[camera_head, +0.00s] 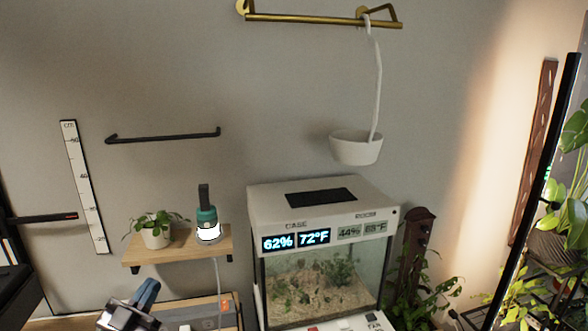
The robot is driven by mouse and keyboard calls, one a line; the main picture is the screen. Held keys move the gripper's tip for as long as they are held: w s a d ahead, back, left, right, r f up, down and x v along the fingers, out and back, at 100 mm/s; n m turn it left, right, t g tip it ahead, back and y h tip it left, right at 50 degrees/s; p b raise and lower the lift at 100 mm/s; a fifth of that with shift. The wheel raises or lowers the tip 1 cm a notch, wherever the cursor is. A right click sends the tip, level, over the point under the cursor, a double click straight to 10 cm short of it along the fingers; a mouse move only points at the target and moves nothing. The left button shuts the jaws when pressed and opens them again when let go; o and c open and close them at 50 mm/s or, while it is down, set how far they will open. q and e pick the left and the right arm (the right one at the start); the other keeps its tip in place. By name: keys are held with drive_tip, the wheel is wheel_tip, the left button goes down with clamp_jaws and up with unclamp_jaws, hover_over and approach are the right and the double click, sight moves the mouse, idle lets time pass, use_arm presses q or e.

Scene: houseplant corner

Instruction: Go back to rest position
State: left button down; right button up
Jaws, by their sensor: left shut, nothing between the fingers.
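My left gripper (130,309) is at the bottom left edge of the head view, in front of and below the small wooden shelf. It is shut, with nothing seen in it, and the lower part of it is cut off by the frame. It is close in the picture to a grey box-like unit with an orange switch (225,303); I cannot tell if they touch. My right gripper is not in view.
A wooden shelf (150,256) carries a potted plant (156,231) and a teal-topped lit bottle (207,225). A glass terrarium (320,283) stands at the centre. A white pot (356,148) hangs from a brass rail (320,20). Plants and a dark pole (538,190) stand at right.

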use_arm(q)
drive_tip(key=s+f+n+g+y, duration=0.2)
drive_tip(key=s+f+g+y, duration=0.25)
drive_tip(key=f, duration=0.55)
drive_tip(key=s+f+n+g+y, duration=0.3)
drive_tip(key=s+f, duration=0.3)
drive_tip(key=f, duration=0.5)
drive_tip(key=s+f+n+g+b, duration=0.1)
drive_tip(key=s+f+g, duration=0.1)
drive_tip(key=s+f, duration=0.5)
drive_tip(key=s, duration=0.4)
drive_tip(key=shift+s+d+g+y, duration=0.15)
drive_tip(key=shift+d+g+y, duration=0.2)
drive_tip(key=shift+d, duration=0.05)
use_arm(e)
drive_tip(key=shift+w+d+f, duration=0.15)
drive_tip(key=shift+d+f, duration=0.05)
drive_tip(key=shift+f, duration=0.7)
use_arm(q)
drive_tip(key=shift+f, duration=0.1)
